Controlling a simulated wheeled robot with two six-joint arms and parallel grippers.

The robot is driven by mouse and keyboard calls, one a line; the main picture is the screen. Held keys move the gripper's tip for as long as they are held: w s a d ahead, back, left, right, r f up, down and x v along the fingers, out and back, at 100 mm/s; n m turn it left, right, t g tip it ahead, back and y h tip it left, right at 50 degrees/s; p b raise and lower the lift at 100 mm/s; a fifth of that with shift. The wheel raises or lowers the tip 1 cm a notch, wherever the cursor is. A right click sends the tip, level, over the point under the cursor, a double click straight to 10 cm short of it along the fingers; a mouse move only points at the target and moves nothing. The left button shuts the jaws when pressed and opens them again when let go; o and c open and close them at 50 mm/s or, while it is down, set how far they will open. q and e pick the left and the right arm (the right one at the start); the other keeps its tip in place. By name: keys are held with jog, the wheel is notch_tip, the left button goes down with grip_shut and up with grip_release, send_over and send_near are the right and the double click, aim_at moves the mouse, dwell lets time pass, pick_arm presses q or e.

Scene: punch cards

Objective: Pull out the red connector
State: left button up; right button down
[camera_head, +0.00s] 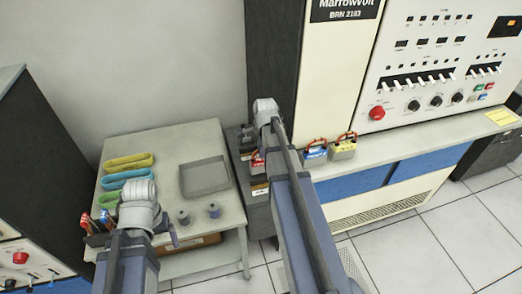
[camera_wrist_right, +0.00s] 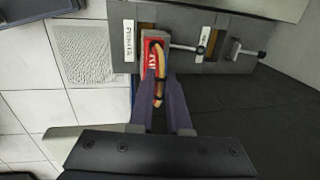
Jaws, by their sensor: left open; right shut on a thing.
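The red connector (camera_wrist_right: 148,47) with white lettering sits in a grey socket panel (camera_wrist_right: 185,62) in the right wrist view. A tan looped handle (camera_wrist_right: 160,62) stands out from its front. My right gripper (camera_wrist_right: 157,88) is shut on this handle, one purple finger on each side. In the head view a red patch of the connector (camera_head: 257,161) shows beside my right arm, which hides most of it and the gripper. My left gripper (camera_head: 168,231) is open and empty over the small table's front edge.
A blue connector (camera_head: 314,150) and a yellow connector (camera_head: 343,147) stand on the console ledge (camera_head: 390,147) to the right. The small table (camera_head: 164,146) carries coloured trays (camera_head: 128,161), a grey tray (camera_head: 205,178), spools (camera_head: 213,210) and a pen holder (camera_head: 97,236).

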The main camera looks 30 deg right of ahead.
jog(key=shift+r+p, duration=1.55)
jog(key=shift+r, duration=0.15)
